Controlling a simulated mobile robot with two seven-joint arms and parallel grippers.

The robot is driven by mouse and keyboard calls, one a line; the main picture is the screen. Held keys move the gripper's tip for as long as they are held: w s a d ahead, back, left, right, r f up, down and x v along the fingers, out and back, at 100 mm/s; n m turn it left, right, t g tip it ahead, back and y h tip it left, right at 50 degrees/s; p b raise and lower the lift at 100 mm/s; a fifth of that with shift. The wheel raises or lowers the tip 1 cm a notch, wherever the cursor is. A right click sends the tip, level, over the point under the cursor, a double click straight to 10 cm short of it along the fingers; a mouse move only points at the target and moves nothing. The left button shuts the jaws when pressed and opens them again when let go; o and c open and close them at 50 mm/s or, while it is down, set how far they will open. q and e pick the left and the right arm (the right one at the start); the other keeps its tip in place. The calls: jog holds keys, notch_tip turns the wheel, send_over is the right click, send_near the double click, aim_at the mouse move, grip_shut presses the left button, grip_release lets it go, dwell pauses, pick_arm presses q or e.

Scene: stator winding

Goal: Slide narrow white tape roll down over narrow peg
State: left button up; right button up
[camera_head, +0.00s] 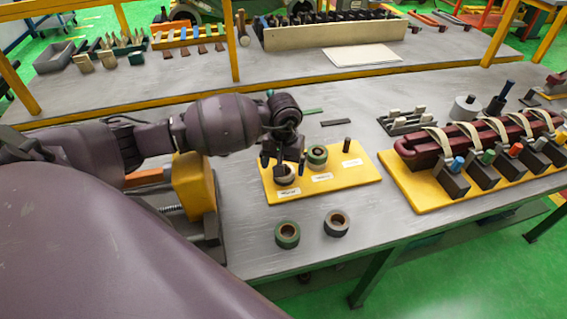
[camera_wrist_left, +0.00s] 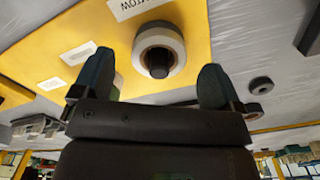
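The narrow white tape roll (camera_head: 287,178) is at the left end of the yellow peg board (camera_head: 330,185), below my left gripper (camera_head: 285,166). In the left wrist view the white roll (camera_wrist_left: 158,40) lies on the board beside a label reading NARROW. The dark narrow peg (camera_wrist_left: 158,64) shows within its hole, so the roll appears to be around the peg. My left gripper (camera_wrist_left: 155,85) is open, its two fingers apart, with the roll visible between and beyond them. The fingers partly hide the roll in the head view. My right gripper is not in view.
A green-and-white roll (camera_head: 317,156) sits at the middle peg; the right peg (camera_head: 347,145) is bare. A green roll (camera_head: 287,235) and a dark roll (camera_head: 336,224) lie on the table in front. A dark red stator fixture (camera_head: 420,150) stands at the right.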

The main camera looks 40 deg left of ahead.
pick_arm(q)
notch_tip(320, 180, up, 11)
jog(key=shift+b, duration=0.4)
dwell(0.4)
jog(key=shift+f, duration=0.15)
dwell(0.4)
